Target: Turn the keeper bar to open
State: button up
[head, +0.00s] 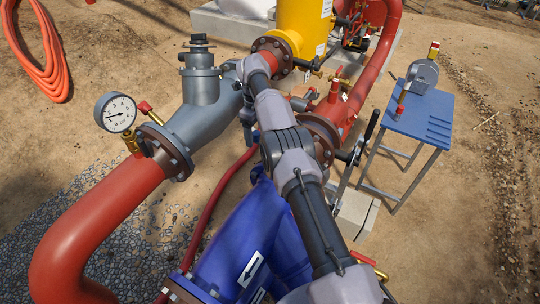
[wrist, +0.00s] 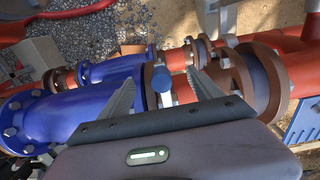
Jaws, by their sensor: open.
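My gripper (wrist: 163,77) is open in the wrist view, its two grey jagged fingers spread apart with nothing held. Between and beyond them is a small blue fitting (wrist: 161,82) with a pale round part below it. I cannot tell for certain which part is the keeper bar. In the head view my arm crosses the middle of the pipework and hides what lies under it; my fingers cannot be made out there.
A gauge (head: 116,112) stands at left. A black lever (head: 371,126) sticks up right of my arm. A blue table (head: 418,115) stands on open dirt at right.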

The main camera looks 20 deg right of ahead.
notch_tip(320, 180, up, 7)
jog(key=p, duration=0.7)
jog(key=shift+r+p, duration=0.15)
jog(key=shift+p, duration=0.2)
